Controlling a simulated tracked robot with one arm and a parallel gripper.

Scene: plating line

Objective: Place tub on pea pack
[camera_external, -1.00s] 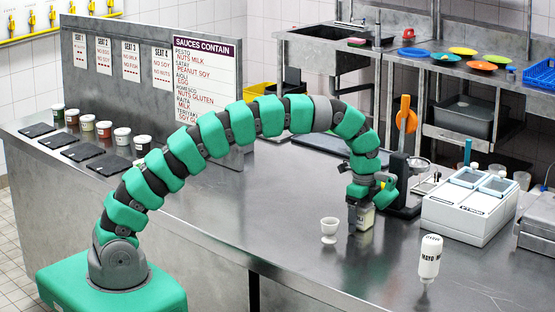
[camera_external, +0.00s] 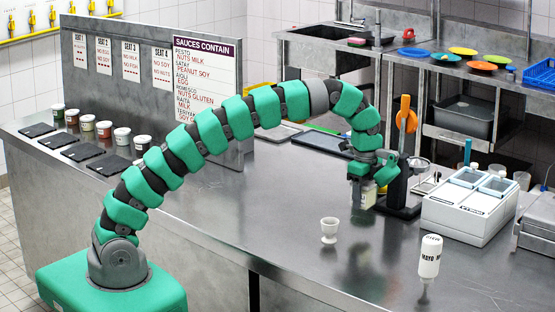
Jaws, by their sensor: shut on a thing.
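My gripper (camera_external: 359,186) is shut on a small pale tub (camera_external: 368,198) with a dark label, near the middle right of the counter. The tub looks upright and held above the steel top, just left of the dark stand's base. My gripper hides part of it. I cannot make out a pea pack for certain in this view.
A white cup (camera_external: 329,230) stands on the counter to the front left of my gripper. A dark stand with an orange part (camera_external: 405,116), a white two-lidded machine (camera_external: 467,208) and a mayo bottle (camera_external: 429,257) are to the right. Several sauce pots (camera_external: 104,130) line the left. The middle counter is clear.

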